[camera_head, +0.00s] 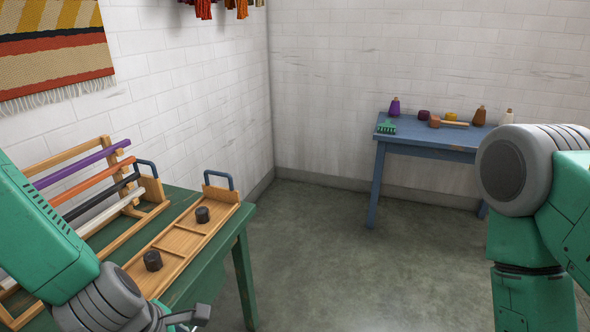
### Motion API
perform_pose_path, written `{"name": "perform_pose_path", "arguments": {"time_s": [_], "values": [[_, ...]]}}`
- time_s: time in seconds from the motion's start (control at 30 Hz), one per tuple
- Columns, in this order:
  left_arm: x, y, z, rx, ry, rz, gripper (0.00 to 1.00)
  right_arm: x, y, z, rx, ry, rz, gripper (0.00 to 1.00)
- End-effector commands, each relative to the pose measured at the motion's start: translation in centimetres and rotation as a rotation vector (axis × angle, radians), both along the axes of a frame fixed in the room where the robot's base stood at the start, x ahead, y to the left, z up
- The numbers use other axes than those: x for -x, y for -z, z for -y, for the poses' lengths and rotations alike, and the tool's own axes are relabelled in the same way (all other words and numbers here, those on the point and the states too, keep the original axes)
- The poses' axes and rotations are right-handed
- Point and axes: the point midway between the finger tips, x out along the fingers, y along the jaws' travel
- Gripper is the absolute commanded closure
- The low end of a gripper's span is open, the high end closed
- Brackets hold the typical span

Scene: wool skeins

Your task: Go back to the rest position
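My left arm comes in from the left, and my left gripper (190,318) shows only partly at the bottom edge, beside the front of the wooden tray. Its fingertips are cut off, so I cannot tell whether it is open or shut. My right arm is bent at the right edge; its gripper is out of view. The wooden tray (183,241) with blue handles lies on the green table (233,225). Two dark round pieces sit in it, one nearer (153,261) and one farther (203,215). My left arm hides part of the table.
A wooden rack (75,153) holds purple, orange, black and white bars at the left of the green table. A blue table (430,142) against the far wall carries spools, a green brush (387,128) and a mallet (450,123). The floor (320,255) between the tables is clear.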

Motion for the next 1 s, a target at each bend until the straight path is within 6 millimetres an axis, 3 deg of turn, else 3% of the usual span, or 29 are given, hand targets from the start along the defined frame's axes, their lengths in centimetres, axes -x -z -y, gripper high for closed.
{"name": "perform_pose_path", "arguments": {"time_s": [0.27,0.37,0.5,0.6,0.7,0.83,1.0], "values": [[4.3,5.7,-3.3,-0.226,0.511,0.004,0.44,0.1,0.0,-0.1,-0.001,-0.002,-0.001,0.44],[6.5,8.1,-4.8,-0.314,0.792,-0.002,0.44,0.1,0.0,-0.1,-0.001,-0.002,-0.001,0.44],[10.8,11.5,-7.1,-0.417,1.323,-0.01,0.44,0.1,0.0,-0.1,-0.001,-0.001,-0.001,0.44],[13.6,13.2,-8.5,-0.442,1.676,0.004,0.44,0.1,0.0,0.0,-0.001,-0.001,-0.001,0.44],[15.5,14.2,-9.4,-0.44,1.914,0.025,0.44,0.1,0.0,0.0,0.0,-0.001,-0.001,0.44],[16.5,14.8,-10.0,-0.431,2.057,0.048,0.44,0.1,0.0,0.0,-0.001,-0.001,-0.001,0.44],[16.6,14.8,-10.0,-0.431,2.076,0.052,0.44,0.1,0.0,-0.1,-0.001,-0.002,-0.001,0.44]]}}
